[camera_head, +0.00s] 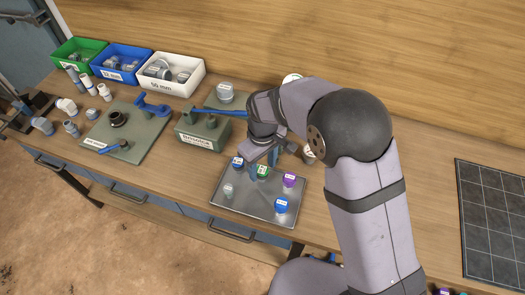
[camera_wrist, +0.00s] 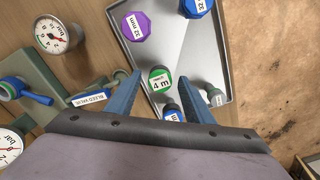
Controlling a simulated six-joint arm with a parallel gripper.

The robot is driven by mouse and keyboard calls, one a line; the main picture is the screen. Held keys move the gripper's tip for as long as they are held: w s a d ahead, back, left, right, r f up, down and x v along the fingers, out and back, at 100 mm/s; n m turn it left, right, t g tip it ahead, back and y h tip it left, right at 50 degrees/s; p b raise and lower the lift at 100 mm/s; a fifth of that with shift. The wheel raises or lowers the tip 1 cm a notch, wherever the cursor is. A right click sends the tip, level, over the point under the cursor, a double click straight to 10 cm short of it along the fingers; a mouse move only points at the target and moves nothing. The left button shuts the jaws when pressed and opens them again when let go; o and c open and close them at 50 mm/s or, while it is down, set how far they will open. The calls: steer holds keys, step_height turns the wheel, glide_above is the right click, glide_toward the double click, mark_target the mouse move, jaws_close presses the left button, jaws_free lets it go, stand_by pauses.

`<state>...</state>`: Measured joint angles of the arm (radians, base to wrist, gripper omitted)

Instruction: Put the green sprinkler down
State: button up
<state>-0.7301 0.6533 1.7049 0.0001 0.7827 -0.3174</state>
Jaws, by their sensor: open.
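My gripper (camera_head: 262,163) is over the back of the tray. In the wrist view its two blue fingers (camera_wrist: 160,84) are open, one on each side of the green sprinkler, with visible gaps. The sprinkler's lower body is mostly hidden, so I cannot tell exactly how its base sits.
The tray also holds blue-topped sprinklers (camera_head: 281,205), a purple one (camera_head: 289,180) and a grey one (camera_head: 228,190). A green manifold block (camera_head: 202,133) stands behind left, with gauges near it (camera_wrist: 60,35).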

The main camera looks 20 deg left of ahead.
mark_target(263, 170)
step_height(263, 170, up, 10)
steer(key=b, duration=0.2)
steer(key=shift+r, duration=0.2)
steer(key=shift+d, duration=0.1)
steer(key=s+d+f+m, duration=0.2)
steer(key=d+m, duration=0.4)
steer(key=d, duration=1.3)
steer(key=s+d+f+m, duration=0.3)
steer(key=s+d+m, duration=0.3)
steer(key=s+d, duration=0.3)
steer(key=shift+s+d+f, duration=0.2)
steer(key=shift+d+f, duration=0.2)
steer(key=shift+d, duration=0.45)
steer(key=shift+o, duration=0.6)
